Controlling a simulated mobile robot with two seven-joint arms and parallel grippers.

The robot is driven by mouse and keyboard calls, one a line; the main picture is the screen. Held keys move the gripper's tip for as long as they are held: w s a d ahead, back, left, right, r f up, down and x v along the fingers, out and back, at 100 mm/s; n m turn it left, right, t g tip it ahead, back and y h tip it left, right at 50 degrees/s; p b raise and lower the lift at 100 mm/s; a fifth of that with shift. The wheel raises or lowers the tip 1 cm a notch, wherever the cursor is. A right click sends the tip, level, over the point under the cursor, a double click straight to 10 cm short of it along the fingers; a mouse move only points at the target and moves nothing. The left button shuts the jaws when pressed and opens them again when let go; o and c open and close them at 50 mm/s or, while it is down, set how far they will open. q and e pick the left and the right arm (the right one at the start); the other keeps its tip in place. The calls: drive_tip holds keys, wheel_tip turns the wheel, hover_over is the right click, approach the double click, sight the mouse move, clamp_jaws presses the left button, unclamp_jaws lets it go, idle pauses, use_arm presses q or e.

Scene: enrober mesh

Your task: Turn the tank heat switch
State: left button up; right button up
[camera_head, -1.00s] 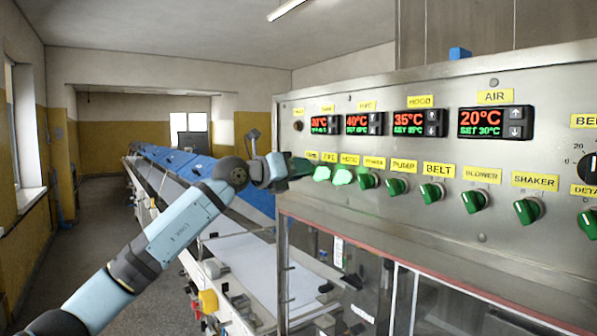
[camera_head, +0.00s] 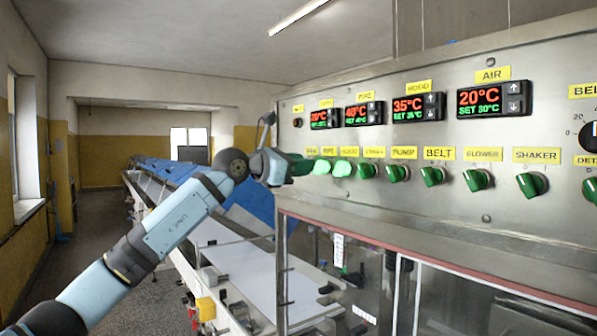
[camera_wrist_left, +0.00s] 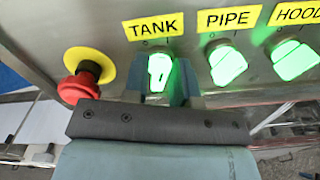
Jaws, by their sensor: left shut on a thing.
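The tank heat switch (camera_wrist_left: 158,72) is a green knob under the yellow TANK label (camera_wrist_left: 153,26) in the left wrist view. It is lit bright green and stands close to upright. My left gripper (camera_wrist_left: 164,84) is shut on it, with a blue-grey finger on either side. In the head view my left gripper (camera_head: 284,167) is at the left end of the switch row and hides most of this switch. My right gripper is not in view.
A red emergency button (camera_wrist_left: 82,82) on a yellow disc sits just left of my gripper. The lit pipe switch (camera_wrist_left: 228,64) and hood switch (camera_wrist_left: 292,58) are close on the right. Below the panel is a conveyor (camera_head: 240,258).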

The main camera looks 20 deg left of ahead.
use_arm(q)
drive_tip(key=shift+m+b, duration=0.3)
drive_tip(key=shift+m, duration=0.8)
drive_tip(key=o, duration=0.7)
drive_tip(key=shift+s, duration=0.1)
